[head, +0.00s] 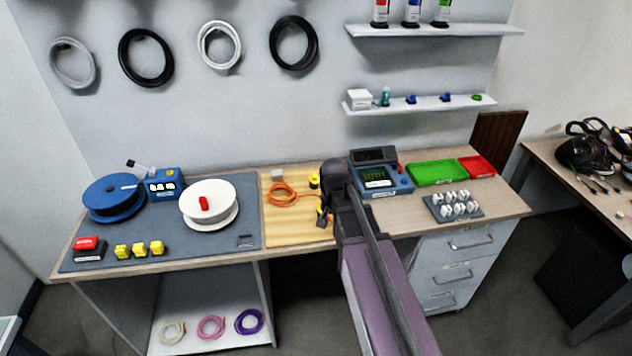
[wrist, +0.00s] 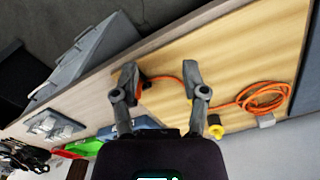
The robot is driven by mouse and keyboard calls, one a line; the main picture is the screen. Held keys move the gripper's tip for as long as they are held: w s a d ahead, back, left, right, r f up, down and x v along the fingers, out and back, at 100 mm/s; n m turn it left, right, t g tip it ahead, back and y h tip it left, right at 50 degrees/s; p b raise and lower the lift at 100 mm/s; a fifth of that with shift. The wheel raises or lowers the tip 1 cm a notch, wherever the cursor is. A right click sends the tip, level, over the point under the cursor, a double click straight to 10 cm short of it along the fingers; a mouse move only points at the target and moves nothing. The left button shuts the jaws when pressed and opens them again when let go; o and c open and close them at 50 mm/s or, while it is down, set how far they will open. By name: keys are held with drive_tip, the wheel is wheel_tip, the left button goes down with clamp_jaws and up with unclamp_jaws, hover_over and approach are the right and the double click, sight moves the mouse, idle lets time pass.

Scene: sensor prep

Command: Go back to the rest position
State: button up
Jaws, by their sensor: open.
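My gripper (wrist: 160,82) is open and empty in the wrist view, its two fingers apart above the wooden board (wrist: 225,60). In the head view my arm reaches over the bench from the front, and my gripper (head: 326,208) is partly hidden by the arm at the right part of the board (head: 285,233). An orange cable (head: 281,194) lies coiled on the board. It also shows in the wrist view (wrist: 262,97), with one end running between the fingers to a dark connector near the left finger. A yellow piece (wrist: 212,124) sits beside the right finger.
Right of my arm are a blue tester (head: 382,180), a green tray (head: 436,173), a red tray (head: 476,167) and a rack of white parts (head: 453,206). Left are a blue spool (head: 113,198), a white spool (head: 209,204) and yellow blocks (head: 139,250). Shelves (head: 420,103) hang above.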

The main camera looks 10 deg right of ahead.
drive_tip(key=s+n, duration=0.5)
drive_tip(key=s, duration=0.5)
idle(1.2)
